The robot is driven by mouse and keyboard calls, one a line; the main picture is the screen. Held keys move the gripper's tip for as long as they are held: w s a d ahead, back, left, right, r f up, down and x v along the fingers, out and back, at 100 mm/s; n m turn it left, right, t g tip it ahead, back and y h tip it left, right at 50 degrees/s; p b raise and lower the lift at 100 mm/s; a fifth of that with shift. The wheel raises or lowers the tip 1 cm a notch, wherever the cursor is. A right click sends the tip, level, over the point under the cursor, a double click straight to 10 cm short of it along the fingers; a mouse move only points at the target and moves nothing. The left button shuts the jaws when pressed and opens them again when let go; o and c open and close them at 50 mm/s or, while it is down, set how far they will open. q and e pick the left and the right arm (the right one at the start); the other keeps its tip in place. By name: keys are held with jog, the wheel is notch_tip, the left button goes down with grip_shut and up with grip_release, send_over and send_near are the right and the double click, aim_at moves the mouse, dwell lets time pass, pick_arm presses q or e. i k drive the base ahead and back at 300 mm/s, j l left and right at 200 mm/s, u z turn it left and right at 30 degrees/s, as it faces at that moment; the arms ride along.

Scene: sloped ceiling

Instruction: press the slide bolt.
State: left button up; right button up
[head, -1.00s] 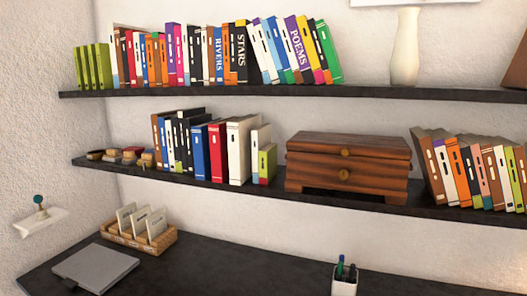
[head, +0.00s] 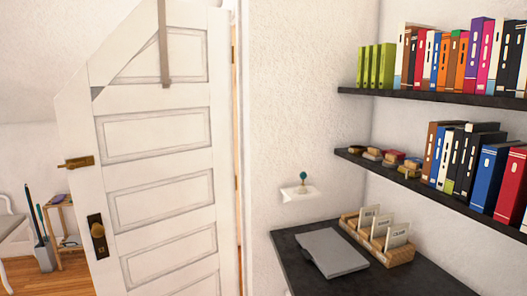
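A brass slide bolt (head: 78,162) is mounted on the left edge of a white panelled door (head: 160,150) with a slanted top corner. It sits above a dark brass handle plate with a knob (head: 97,236). The door stands open, with its bolt edge towards the left of the head view. Neither of my grippers shows in the head view.
A desk (head: 385,275) with a closed grey laptop (head: 332,253) and a card box (head: 375,237) is at lower right. Book shelves (head: 430,97) hang above it. A small wooden stand (head: 58,215) is at far left.

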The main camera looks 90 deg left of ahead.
aim_at(71, 167)
jog(key=u, duration=2.1)
